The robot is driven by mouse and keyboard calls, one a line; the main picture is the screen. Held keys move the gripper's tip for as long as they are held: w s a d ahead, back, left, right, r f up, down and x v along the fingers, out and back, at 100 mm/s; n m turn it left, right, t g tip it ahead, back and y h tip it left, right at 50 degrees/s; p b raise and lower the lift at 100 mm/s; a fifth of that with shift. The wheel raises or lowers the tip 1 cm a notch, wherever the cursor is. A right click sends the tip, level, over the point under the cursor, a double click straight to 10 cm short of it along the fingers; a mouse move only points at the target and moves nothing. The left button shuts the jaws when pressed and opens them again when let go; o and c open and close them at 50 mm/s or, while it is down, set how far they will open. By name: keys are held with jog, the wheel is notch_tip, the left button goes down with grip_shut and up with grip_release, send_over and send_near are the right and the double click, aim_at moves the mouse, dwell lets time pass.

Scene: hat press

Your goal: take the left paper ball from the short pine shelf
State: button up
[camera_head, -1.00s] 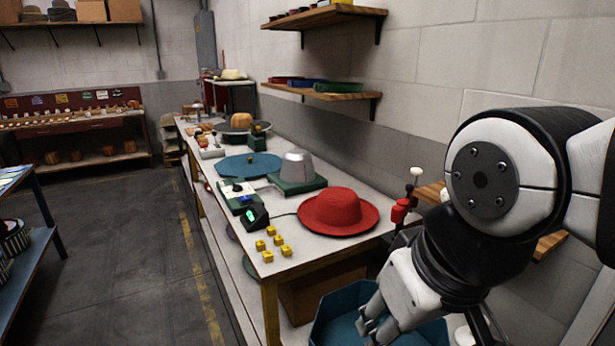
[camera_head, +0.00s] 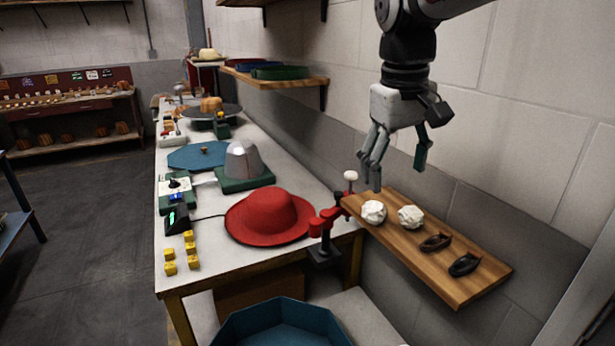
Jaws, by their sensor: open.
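The left paper ball (camera_head: 373,212) is white and crumpled. It sits near the left end of the short pine shelf (camera_head: 440,270) on the right wall. A second paper ball (camera_head: 411,217) lies just to its right, with a small gap between them. My gripper (camera_head: 398,178) hangs above the left part of the shelf, fingers pointing down and spread apart, with nothing between them. Its left fingers are above the left ball in the picture, and its right finger is above the right ball. The gripper is apart from both balls.
Two dark curved objects (camera_head: 450,252) lie on the shelf right of the balls. A red clamp (camera_head: 325,225) with a white-knobbed lever stands at the shelf's left end. A red hat (camera_head: 268,216) lies on the workbench (camera_head: 225,263). A blue bin (camera_head: 280,322) is below.

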jog(key=n+g+y+p, duration=0.1)
send_over(376, 204)
jog(key=s, duration=0.1)
notch_tip(376, 204, down, 3)
jog(key=f+p, duration=0.1)
jog(key=f, duration=0.3)
jog(key=f+p, duration=0.1)
jog(key=f, duration=0.4)
jog(key=w+f, duration=0.1)
jog(key=f, duration=0.4)
jog(key=shift+p, duration=0.4)
jog(key=c, duration=0.8)
